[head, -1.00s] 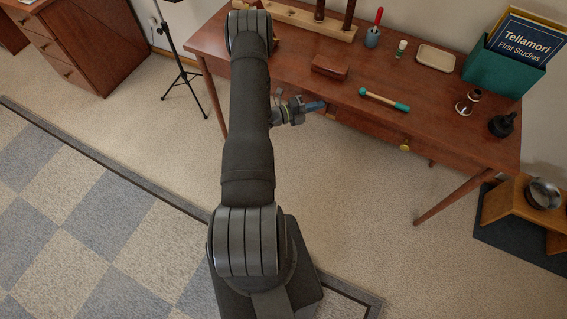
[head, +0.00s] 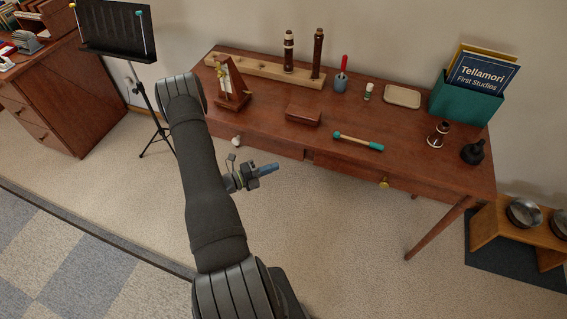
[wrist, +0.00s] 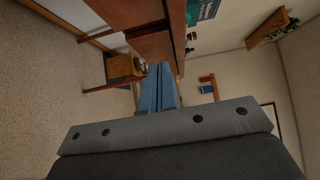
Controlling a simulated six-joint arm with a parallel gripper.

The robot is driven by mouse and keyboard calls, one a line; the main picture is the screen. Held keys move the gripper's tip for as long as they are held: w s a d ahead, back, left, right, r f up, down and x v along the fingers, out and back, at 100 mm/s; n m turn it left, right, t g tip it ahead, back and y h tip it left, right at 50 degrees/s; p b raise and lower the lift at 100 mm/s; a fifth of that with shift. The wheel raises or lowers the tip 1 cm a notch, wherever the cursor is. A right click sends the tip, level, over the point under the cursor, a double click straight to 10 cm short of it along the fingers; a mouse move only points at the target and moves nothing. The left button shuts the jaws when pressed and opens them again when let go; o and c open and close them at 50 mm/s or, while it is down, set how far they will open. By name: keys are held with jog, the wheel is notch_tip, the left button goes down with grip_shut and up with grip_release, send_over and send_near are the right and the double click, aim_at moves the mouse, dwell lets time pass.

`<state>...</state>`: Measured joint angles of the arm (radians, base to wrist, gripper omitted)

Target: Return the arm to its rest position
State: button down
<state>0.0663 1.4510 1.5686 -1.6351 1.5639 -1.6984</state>
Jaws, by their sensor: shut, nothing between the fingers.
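My gripper (head: 268,169) is in front of the wooden table (head: 240,122), out over the carpet and apart from the table's front edge in the head view. Its blue fingers are together with nothing between them. They also show in the wrist view (wrist: 158,88), pointing away from the camera along the table, which appears turned on its side there. My arm rises from the bottom of the head view, bends at the upper left and comes back down to the gripper.
On the table are a metronome (head: 232,88), a brown box (head: 303,114), a teal-ended mallet (head: 357,141), a tray (head: 402,96) and a teal book holder (head: 463,105). A music stand (head: 118,35) is at left. A low wooden stand (head: 500,232) is at right. Carpet before the table is clear.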

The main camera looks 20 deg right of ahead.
jog(key=shift+a, duration=1.25)
jog(key=shift+w+d, duration=0.45)
jog(key=shift+d, duration=1.7)
jog(key=shift+w+d, duration=0.45)
jog(key=shift+d, duration=1.65)
jog(key=shift+w+d, duration=0.45)
jog(key=shift+d, duration=1.7)
jog(key=c, duration=2.2)
grip_release()
